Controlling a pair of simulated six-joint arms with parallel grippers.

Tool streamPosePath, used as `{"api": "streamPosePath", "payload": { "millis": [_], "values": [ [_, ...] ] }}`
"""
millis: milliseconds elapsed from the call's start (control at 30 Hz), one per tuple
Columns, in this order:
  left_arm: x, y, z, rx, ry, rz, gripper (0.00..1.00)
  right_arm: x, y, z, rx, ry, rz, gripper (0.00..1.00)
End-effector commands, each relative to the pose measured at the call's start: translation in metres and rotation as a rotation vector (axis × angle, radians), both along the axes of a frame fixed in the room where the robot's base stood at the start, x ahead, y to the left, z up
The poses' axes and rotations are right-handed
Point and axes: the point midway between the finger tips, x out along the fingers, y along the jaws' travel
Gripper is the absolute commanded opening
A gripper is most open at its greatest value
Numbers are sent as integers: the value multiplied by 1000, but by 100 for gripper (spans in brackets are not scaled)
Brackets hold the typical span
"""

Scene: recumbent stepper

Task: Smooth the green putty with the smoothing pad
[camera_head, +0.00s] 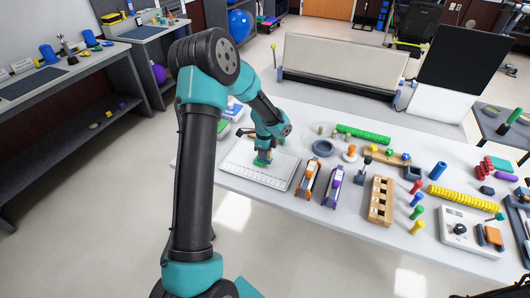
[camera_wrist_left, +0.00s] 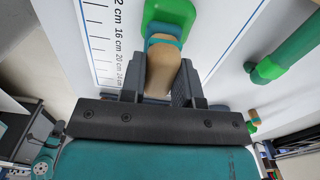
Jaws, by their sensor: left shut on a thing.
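My left gripper (camera_head: 264,150) is shut on the smoothing pad, over the white measuring board. In the left wrist view the pad's tan handle (camera_wrist_left: 163,68) sits between the fingers, with a teal part (camera_wrist_left: 163,40) at its far end. The green putty (camera_head: 262,161) lies under the gripper on the board (camera_head: 250,180); it also shows in the left wrist view (camera_wrist_left: 168,10) around the pad's far end. The pad appears to be at or on the putty, but the contact is partly hidden.
Orange (camera_head: 308,180) and purple (camera_head: 333,188) tools lie right of the board. A dark ring (camera_head: 323,148), a wooden peg block (camera_head: 380,201), coloured pegs and a yellow ribbed roll (camera_head: 463,199) fill the table's right side. The board's front left part is clear.

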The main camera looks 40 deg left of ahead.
Motion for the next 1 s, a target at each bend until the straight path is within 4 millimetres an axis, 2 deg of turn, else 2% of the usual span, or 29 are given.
{"api": "streamPosePath", "payload": {
  "millis": [200, 667, 1000],
  "values": [
    [6, 2, 0, -1, -1, 0, 10, 0, 0, 0, 0, 0, 0, 43],
    [6, 3, 0, 0, 0, 0, 10, 0, 0, 0, 0, 0, 0, 43],
    [0, 23, 0, 0, 0, 2, 10, 0, 0, 0, 0, 0, 0, 43]
  ]
}}
